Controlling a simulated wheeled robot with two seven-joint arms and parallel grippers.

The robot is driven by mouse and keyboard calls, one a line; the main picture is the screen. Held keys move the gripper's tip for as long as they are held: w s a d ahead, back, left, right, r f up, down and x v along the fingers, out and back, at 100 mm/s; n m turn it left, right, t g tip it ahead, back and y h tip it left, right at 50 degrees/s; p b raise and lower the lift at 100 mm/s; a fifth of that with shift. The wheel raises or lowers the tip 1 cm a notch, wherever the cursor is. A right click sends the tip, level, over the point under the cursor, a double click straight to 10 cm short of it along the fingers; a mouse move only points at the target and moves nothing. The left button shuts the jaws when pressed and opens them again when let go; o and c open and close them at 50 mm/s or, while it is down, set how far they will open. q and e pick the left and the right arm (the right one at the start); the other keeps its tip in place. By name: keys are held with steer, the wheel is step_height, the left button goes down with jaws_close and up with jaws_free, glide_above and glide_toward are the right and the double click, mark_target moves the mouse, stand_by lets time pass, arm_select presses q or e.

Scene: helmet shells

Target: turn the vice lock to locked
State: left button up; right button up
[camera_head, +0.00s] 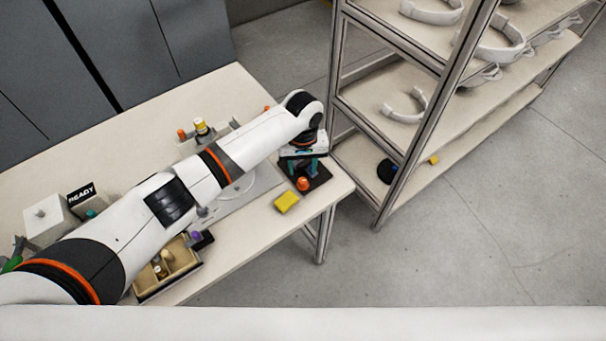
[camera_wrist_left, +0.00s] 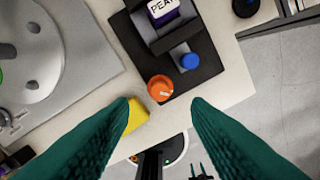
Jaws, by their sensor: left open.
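The vice is a dark block on a dark base plate (camera_wrist_left: 128,40) at the table's right end; part of it shows in the head view (camera_head: 320,178) under my arm. An orange knob (camera_wrist_left: 160,88) with a pale mark sits at its near corner, and the knob also shows in the head view (camera_head: 303,184). A blue knob (camera_wrist_left: 189,61) is beside it. A white and purple piece with partly cut-off lettering (camera_wrist_left: 163,12) sits in the vice. My left gripper (camera_wrist_left: 160,104) is open, its teal fingers spread on either side of the orange knob, not touching it. My right gripper is out of view.
A yellow block (camera_head: 287,202) lies on the table (camera_head: 240,240) near the front edge, close to the left finger. A grey plate (camera_wrist_left: 55,60) is left of the vice. A metal shelf rack (camera_head: 405,150) with white helmet parts stands right of the table. A tray (camera_head: 170,282) is at front left.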

mark_target(303, 180)
arm_select(q)
step_height(303, 180, down, 6)
steer(key=shift+f, duration=0.1)
steer(key=shift+c, duration=0.3)
jaws_close()
